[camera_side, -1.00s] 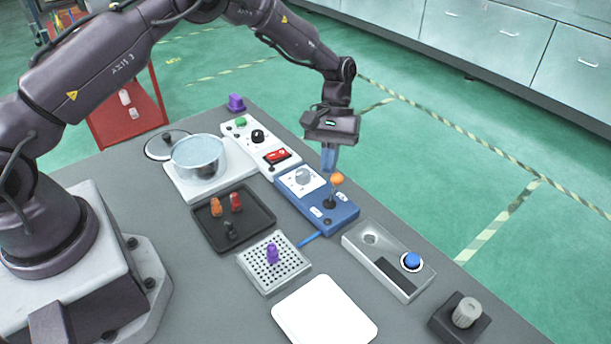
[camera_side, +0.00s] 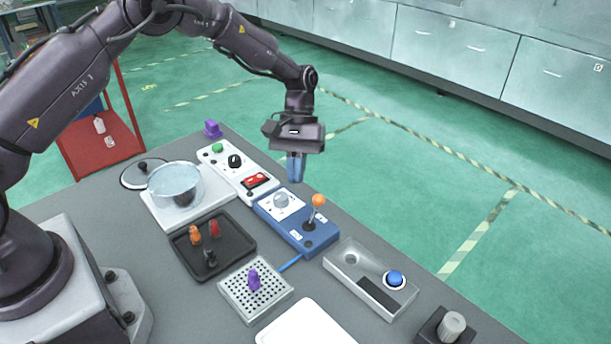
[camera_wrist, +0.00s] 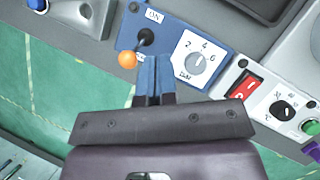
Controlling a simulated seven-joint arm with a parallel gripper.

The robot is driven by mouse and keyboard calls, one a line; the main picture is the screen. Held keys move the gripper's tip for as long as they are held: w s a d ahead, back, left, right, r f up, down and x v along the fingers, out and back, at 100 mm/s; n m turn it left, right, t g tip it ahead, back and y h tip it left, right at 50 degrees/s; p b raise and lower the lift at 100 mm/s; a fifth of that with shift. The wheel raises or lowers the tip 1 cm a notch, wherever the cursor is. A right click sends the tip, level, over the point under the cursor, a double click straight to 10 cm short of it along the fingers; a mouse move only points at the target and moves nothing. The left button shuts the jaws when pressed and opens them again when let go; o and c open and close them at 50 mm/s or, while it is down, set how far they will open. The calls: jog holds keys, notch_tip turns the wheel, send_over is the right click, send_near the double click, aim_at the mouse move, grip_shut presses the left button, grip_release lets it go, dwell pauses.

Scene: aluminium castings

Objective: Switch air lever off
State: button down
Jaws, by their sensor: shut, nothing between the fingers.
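The air lever (camera_side: 318,201) has an orange ball on a thin stem and rises from a dark round base on the blue control box (camera_side: 286,226). In the side view its stem leans slightly right. In the wrist view the orange ball (camera_wrist: 127,60) hangs below and left of its base, with an "ON" label (camera_wrist: 154,16) above the base; a second label near the dial is hard to read. My gripper (camera_side: 295,180) is shut and empty, with blue fingers pointing down. It hovers above the box, left of the ball in the side view and apart from it.
A numbered dial (camera_wrist: 197,62) sits beside the lever on the same box. A white panel with a red switch (camera_side: 255,180) adjoins it. A grey box with a blue button (camera_side: 395,279) stands on the other side. The green floor lies beyond the table edge.

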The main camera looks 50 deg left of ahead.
jog(key=a+v, duration=0.1)
jog(key=v, duration=0.9)
jog(key=shift+w+a, duration=0.2)
jog(key=shift+w, duration=0.3)
jog(key=shift+f, duration=0.15)
